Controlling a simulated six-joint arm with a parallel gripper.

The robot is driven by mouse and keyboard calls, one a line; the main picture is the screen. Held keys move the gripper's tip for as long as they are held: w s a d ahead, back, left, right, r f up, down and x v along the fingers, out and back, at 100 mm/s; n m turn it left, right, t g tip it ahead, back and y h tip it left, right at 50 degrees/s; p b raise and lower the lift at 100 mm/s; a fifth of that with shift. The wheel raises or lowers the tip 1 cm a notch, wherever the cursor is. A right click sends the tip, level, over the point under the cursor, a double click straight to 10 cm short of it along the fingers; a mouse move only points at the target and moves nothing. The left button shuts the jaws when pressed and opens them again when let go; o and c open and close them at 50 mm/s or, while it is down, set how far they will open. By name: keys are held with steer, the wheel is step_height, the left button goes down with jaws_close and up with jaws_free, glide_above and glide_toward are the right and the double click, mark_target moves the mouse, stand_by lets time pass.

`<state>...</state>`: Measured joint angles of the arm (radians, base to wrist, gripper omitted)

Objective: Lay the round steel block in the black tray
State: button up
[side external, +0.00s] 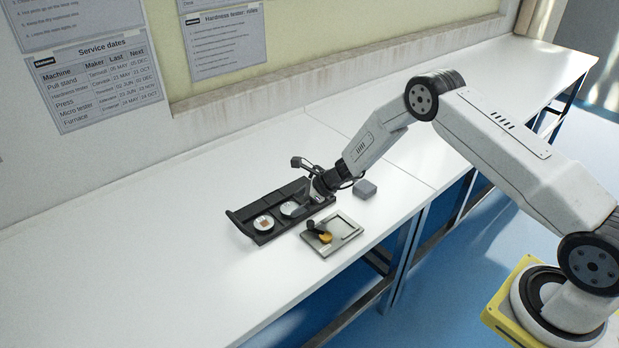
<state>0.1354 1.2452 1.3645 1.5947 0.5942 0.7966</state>
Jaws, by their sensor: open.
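The black tray (238,222) lies on the white bench, long and low with a raised back edge. Inside it are two round pale discs. The right disc (290,209) is plain and silvery, and looks like the round steel block. My gripper (313,198) is open and low at the tray's right end, just right of the plain disc. Its fingers are small and dark against the tray, so I cannot tell whether they touch the disc. My gripper and wrist hide part of the tray's right end.
A flat grey plate (345,228) lies in front of the tray, with a yellow round piece (325,238) and a dark piece on it. A grey block (365,188) stands right of my gripper. The bench (130,270) is clear to the left; a wall with posters runs behind.

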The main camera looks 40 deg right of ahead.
steer(key=v, duration=1)
steer(key=shift+s+r, duration=0.1)
stand_by(0.5)
steer(key=s+a+r+n+g+h, duration=0.1)
steer(key=s+r+n, duration=0.3)
steer(key=s+n, duration=0.4)
steer(key=s+a+r+n+g+h, duration=0.1)
steer(key=s+r+n+h, duration=0.2)
steer(key=s+n, duration=0.6)
steer(key=s+a+r+n+g+h, duration=0.1)
steer(key=s+r+n+h, duration=0.1)
steer(key=s+r+n, duration=0.4)
steer(key=s+n, duration=0.3)
steer(key=n, duration=0.1)
steer(key=shift+g, duration=0.4)
